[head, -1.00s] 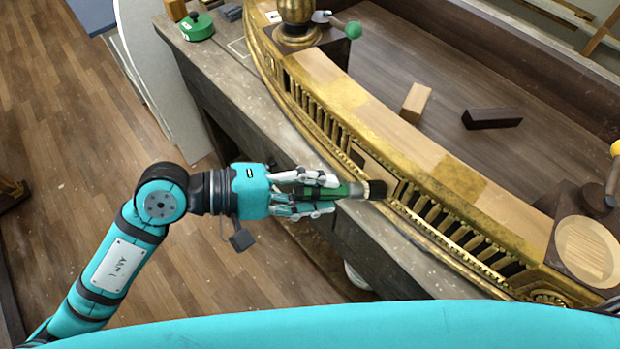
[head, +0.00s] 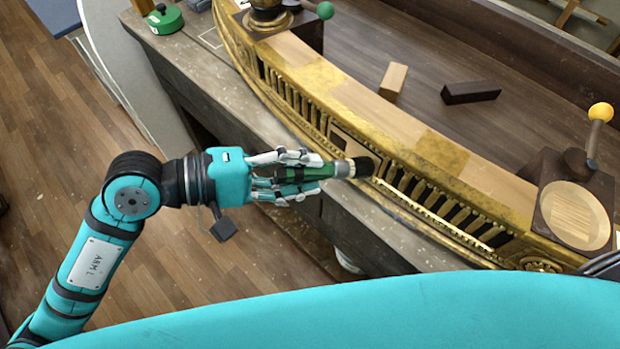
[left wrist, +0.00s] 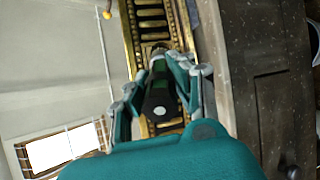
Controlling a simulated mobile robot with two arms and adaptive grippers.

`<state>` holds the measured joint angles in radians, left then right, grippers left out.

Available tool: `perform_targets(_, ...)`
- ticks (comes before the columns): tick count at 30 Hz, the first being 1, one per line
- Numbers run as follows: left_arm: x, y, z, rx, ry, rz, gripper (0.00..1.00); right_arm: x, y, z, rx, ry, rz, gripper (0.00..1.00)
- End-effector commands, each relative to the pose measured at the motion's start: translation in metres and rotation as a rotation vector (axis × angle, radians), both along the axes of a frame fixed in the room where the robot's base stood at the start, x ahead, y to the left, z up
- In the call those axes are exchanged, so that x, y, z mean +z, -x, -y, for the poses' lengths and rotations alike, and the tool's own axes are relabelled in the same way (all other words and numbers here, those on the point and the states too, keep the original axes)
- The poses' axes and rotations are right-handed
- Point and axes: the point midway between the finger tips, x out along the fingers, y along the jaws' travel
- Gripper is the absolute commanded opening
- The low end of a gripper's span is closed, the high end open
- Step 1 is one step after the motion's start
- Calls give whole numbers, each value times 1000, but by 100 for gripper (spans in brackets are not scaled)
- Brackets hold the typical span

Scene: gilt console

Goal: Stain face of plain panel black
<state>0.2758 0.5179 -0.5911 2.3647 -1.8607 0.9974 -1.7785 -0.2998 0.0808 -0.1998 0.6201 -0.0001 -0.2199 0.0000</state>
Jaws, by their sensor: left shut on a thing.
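My left gripper (head: 319,173) is shut around the green handle of a brush (head: 342,168) with black bristles. The brush lies nearly level, its bristles pointing right at the front of the gilt console (head: 440,213). The plain panel (head: 345,138) is a small brownish face set between openwork sections of that front. The bristles overlap its lower right end in the head view; I cannot tell whether they touch it. No clear black stain shows on its visible part. The left wrist view shows the brush (left wrist: 160,88) between my fingers. My right gripper is not in view.
A light wood block (head: 393,82) and a dark block (head: 470,92) lie on the bench behind the console. A round wooden disc (head: 575,215) and a yellow-knobbed tool (head: 600,113) are at the right. A green tin (head: 165,20) sits at the far left corner.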

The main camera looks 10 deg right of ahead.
Motion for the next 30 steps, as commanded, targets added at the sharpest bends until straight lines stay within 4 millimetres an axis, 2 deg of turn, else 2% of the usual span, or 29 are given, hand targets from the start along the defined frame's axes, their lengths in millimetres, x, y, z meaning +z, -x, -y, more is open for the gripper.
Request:
perform_targets(1, -4, -5, -3, 2, -2, 3, 0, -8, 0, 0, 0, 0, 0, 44)
perform_targets(11, -2, -17, -11, 0, -1, 2, 0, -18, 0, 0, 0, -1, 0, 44)
perform_targets(21, -4, -41, -28, 2, -1, 3, 0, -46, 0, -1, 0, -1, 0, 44)
perform_targets(30, -2, -51, -35, 2, -1, 3, 0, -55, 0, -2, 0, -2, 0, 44)
